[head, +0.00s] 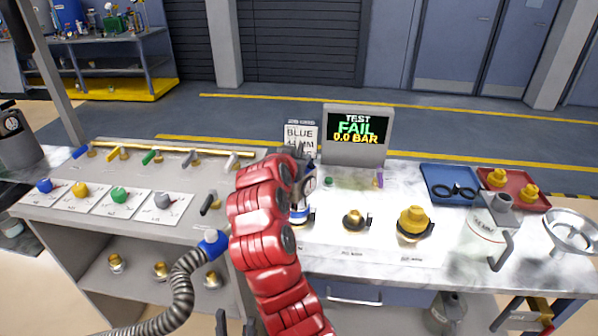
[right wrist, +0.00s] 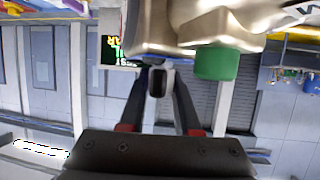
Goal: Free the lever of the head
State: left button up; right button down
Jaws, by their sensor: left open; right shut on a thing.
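The head (head: 301,205) stands upright on the bench, with a blue ring low on it and a small round gauge (head: 310,184). My red right arm covers much of it. In the right wrist view its metal body (right wrist: 160,30) fills the top, with a green part (right wrist: 215,63) beside it. My right gripper (right wrist: 160,80) is shut on the dark lever (right wrist: 157,83) under that body; in the head view the arm hides these fingers. My left gripper (head: 236,323) is open and empty at the bottom edge, below the bench front and only partly in view.
A grey hose with a blue end (head: 212,243) is left of my right arm. Yellow (head: 414,222) and small brass (head: 354,220) fittings, a blue tray (head: 432,190) and a funnel (head: 572,232) stand right.

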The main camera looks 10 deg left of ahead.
jog(key=shift+m+h+b, duration=0.5)
jog(key=shift+h+b, duration=0.05)
jog(key=shift+h, duration=0.05)
dwell(0.9)
jog(key=c, duration=0.6)
grip_release()
jog(key=b+v, duration=0.1)
jog(key=v, duration=1.6)
jog(key=shift+s+r+b, duration=0.15)
jog(key=shift+r+b, duration=0.05)
jog(key=shift+b, duration=0.15)
